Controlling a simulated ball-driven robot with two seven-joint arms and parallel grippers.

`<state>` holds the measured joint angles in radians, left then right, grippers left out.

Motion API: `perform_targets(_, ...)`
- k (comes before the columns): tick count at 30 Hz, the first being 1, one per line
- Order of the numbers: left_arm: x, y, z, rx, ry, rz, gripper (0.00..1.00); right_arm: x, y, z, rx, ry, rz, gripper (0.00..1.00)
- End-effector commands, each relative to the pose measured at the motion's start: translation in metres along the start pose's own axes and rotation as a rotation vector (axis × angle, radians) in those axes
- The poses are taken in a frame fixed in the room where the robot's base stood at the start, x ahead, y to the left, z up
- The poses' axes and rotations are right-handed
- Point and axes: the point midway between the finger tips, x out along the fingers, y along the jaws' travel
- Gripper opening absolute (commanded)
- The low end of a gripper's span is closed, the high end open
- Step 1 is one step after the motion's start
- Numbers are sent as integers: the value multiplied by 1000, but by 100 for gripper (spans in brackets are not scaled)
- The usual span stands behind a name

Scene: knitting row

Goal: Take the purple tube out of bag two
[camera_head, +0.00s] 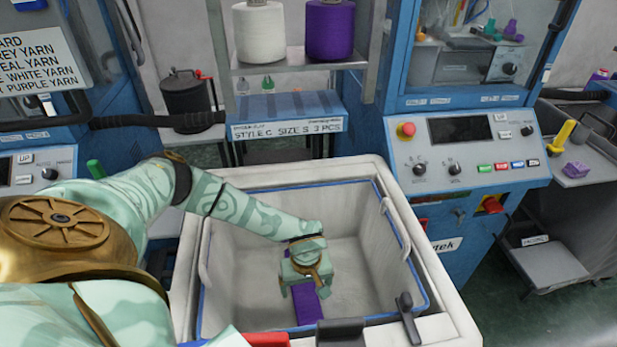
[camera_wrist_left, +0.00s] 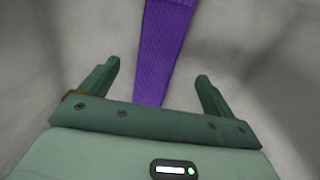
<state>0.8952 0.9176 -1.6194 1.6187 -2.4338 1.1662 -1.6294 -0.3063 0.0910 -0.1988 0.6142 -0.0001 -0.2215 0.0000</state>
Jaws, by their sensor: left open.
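The purple tube (camera_head: 306,304) is a flat knitted strip at the bottom of the grey bag (camera_head: 345,210) with a blue rim. I cannot read a number on this bag. My left gripper (camera_head: 303,283) reaches down into the bag, above the tube, and hides part of it. In the left wrist view the tube (camera_wrist_left: 166,50) runs between the two spread fingers of my left gripper (camera_wrist_left: 156,82). The fingers are open, with a gap on each side of the tube. My right gripper is not in view.
The bag's walls and cart rim (camera_head: 440,290) surround my left arm. A black lever (camera_head: 408,318) stands at the front rim. A blue machine with a control panel (camera_head: 462,150) is behind right. Yarn cones, white (camera_head: 258,32) and purple (camera_head: 329,30), stand on a shelf behind.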

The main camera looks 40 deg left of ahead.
Motion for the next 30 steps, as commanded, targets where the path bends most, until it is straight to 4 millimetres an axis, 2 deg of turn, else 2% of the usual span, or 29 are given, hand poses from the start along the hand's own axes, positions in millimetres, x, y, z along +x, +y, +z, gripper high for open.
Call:
perform_targets(1,12,0,0,-1,-1,-2,89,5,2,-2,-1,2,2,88)
perform_targets(8,31,1,1,-2,-1,1,89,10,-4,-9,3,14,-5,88)
perform_targets(15,70,4,5,-3,-1,0,89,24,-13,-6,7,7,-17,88)
perform_targets(18,77,3,4,-3,0,1,89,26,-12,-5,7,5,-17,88)
perform_targets(25,76,4,4,-3,0,2,89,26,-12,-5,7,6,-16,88)
perform_targets(30,76,4,4,-3,0,2,42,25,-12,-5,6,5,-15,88)
